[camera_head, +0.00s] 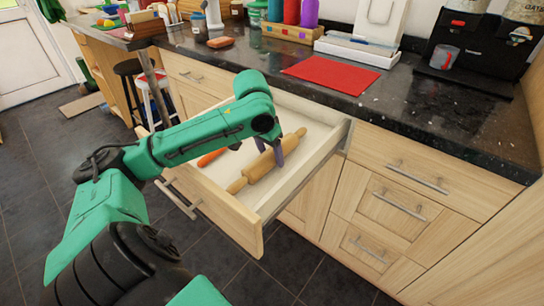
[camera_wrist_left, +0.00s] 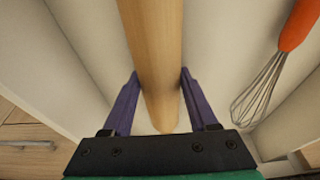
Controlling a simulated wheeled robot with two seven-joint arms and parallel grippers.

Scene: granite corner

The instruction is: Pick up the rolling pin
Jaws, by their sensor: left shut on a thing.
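A light wooden rolling pin (camera_head: 257,168) lies diagonally in the open drawer (camera_head: 310,165), its handles pointing to the near left and far right. My left gripper (camera_head: 271,151) comes down over the pin with its purple fingers on either side of the barrel. In the left wrist view the fingers (camera_wrist_left: 160,76) are shut on the rolling pin (camera_wrist_left: 152,35), one on each side. I cannot tell whether the pin is clear of the drawer floor. My right gripper is not in view.
A whisk with an orange handle (camera_wrist_left: 298,24) lies beside the pin in the drawer. The drawer's walls and wooden front (camera_head: 222,212) surround them closely. The granite counter (camera_head: 420,115) above holds a red mat (camera_head: 331,75), a white tray (camera_head: 357,50) and a dark rack at the right.

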